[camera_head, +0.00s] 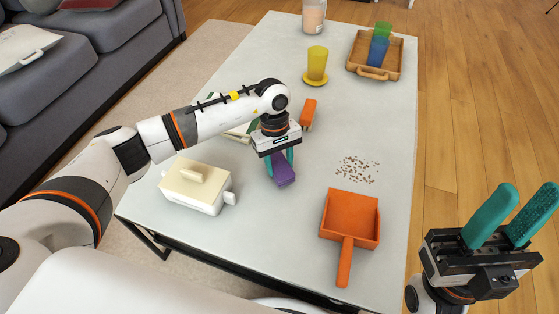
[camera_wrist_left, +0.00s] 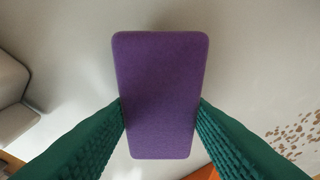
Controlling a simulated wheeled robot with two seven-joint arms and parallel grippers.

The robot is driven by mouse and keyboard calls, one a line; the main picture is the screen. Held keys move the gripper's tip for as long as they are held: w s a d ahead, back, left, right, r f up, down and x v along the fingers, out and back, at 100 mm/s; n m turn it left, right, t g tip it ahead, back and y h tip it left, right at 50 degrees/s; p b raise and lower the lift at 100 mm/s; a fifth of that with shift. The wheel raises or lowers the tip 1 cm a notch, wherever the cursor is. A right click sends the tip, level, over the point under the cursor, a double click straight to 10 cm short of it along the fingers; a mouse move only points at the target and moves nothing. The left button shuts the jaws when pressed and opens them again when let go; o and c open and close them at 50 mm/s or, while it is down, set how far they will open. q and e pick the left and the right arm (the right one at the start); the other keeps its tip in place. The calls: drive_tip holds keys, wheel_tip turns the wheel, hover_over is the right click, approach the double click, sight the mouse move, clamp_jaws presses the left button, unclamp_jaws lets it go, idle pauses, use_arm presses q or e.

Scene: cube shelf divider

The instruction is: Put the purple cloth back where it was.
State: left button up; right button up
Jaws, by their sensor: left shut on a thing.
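The purple cloth (camera_head: 281,171) is a folded block near the middle of the table, below my left gripper (camera_head: 279,160). In the left wrist view the purple cloth (camera_wrist_left: 161,90) sits between the two green fingers of my left gripper (camera_wrist_left: 161,112), which press on both its sides. I cannot tell whether it touches the table. My right gripper (camera_head: 510,215) is at the right, off the table, with its teal fingers apart and nothing between them.
On the table (camera_head: 260,235) are a cream lidded box (camera_head: 188,190), an orange dustpan (camera_head: 348,222), brown crumbs (camera_head: 357,169), an orange object (camera_head: 308,113), a yellow cup (camera_head: 316,64) on a saucer, a wooden tray (camera_head: 361,68) with cups and a jar (camera_head: 314,17). A sofa (camera_head: 90,50) stands left.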

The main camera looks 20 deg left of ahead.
use_arm(q)
drive_tip(key=shift+f+b, duration=0.45)
idle(0.5)
drive_tip(key=o, duration=0.9)
drive_tip(key=o, duration=0.5)
drive_tip(key=shift+o, duration=0.2)
drive_tip(key=shift+r, duration=0.1)
